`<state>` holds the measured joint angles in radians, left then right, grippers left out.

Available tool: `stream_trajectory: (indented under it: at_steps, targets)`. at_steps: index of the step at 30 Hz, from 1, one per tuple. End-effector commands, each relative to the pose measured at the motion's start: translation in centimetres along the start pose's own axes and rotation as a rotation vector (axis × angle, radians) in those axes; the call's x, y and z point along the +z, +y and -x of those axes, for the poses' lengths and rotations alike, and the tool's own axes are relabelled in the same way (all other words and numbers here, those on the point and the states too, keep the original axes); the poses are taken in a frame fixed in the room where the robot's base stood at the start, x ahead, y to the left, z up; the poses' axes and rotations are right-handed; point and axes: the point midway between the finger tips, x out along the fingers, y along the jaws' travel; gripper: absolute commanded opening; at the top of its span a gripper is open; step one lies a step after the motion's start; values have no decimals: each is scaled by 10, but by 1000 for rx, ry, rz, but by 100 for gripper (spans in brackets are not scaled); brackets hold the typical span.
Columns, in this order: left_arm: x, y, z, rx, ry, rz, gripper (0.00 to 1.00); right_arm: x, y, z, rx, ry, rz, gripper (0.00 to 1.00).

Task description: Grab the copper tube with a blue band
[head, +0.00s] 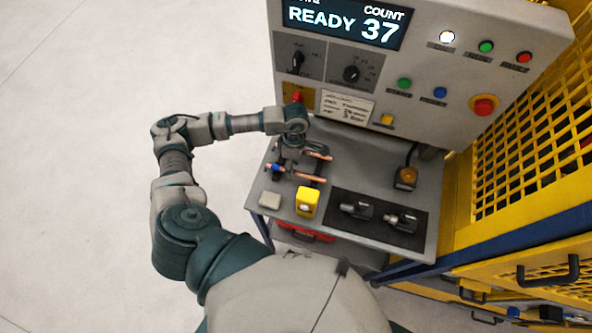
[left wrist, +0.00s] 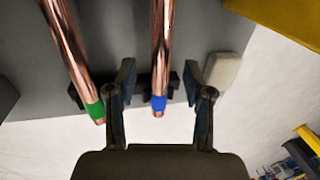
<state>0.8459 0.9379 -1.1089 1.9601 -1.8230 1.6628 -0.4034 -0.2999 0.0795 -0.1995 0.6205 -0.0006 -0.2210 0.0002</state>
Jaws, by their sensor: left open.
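The copper tube with a blue band (left wrist: 161,60) lies lengthwise in the left wrist view, its banded end between the two open fingers of my left gripper (left wrist: 164,95). Gaps show on both sides of the tube, and I cannot tell the height between fingers and tube. A second copper tube with a green band (left wrist: 75,55) lies to its left, outside the fingers. In the head view, my left gripper (head: 287,165) is over the table's left part, by the tubes; the nearer copper tube (head: 311,178) is partly hidden by it. My right gripper is not in view.
A dark rack (left wrist: 170,84) is under the tube ends. On the grey table are a light block (head: 269,200), a yellow block (head: 307,201) and a black mat (head: 377,206) with dark fittings. A control panel (head: 420,60) rises behind; yellow mesh (head: 530,130) stands at right.

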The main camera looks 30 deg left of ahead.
Motion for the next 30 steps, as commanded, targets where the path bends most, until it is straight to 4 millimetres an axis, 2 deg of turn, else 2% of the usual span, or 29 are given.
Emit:
stream_trajectory:
  at_steps: [3, 10, 11, 16, 17, 26, 30]
  targets:
    - [0, 0, -11, -2, 0, -2, 52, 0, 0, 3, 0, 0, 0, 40]
    - [1, 0, -13, 0, 0, -2, 52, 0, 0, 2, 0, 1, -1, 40]
    - [1, 0, -13, 0, 0, -2, 47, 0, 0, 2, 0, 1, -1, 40]
    - [1, 0, -13, 0, 0, -2, 4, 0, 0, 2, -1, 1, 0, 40]
    - [1, 0, -13, 0, 0, -2, 0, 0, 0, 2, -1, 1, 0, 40]
    - [1, 1, -12, 1, -1, -1, 0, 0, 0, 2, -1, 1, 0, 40]
    - [1, -1, 2, 3, -2, -1, 0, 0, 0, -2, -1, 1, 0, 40]
